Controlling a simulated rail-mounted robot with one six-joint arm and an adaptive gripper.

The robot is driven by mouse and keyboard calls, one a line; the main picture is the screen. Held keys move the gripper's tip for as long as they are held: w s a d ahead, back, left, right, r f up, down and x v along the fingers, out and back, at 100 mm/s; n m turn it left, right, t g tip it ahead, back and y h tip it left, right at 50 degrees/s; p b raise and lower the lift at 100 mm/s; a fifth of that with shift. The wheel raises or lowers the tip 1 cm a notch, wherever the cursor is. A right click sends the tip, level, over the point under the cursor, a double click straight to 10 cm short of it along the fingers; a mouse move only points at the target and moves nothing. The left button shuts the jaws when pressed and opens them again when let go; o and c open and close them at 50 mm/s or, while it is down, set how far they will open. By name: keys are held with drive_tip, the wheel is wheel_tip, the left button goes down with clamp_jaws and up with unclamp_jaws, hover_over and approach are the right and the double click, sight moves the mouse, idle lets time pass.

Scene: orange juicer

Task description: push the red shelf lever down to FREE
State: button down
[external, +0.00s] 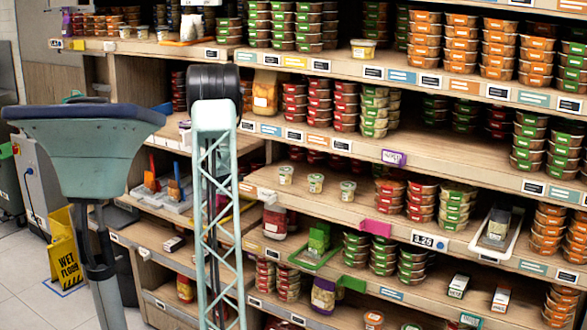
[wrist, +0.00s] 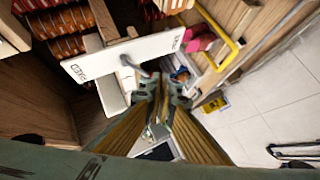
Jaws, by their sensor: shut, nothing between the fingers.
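In the wrist view my gripper (wrist: 160,92) is shut and empty, its fingertips close together in front of a white plate. The white plate (wrist: 112,57) lies slanted across the view, with small dark lettering at both ends that is too small to read surely. A thin grey bar (wrist: 136,66) shows at the plate's lower edge, just left of my fingertips; I cannot tell whether they touch. No red lever can be clearly made out in either view. In the external view my arm's lattice link stands before the shelves, and my gripper cannot be made out.
Shelf boards (external: 330,133) hold several stacks of lidded tubs. A yellow bar (wrist: 222,48) and a pinkish-red object (wrist: 200,38) lie beyond my fingertips. A yellow wet-floor sign (external: 64,250) stands at the left.

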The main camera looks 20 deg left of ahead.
drive_tip(key=shift+r, duration=0.15)
drive_tip(key=shift+r, duration=0.6)
drive_tip(key=shift+s, duration=0.15)
idle(0.4)
drive_tip(key=s+f+v, duration=0.1)
drive_tip(key=f+v, duration=0.1)
drive_tip(key=v, duration=1.1)
drive_tip(key=shift+s+r+b, duration=0.15)
drive_tip(key=shift+s+b, duration=0.1)
drive_tip(key=shift+b, duration=0.2)
drive_tip(key=shift+d, duration=0.1)
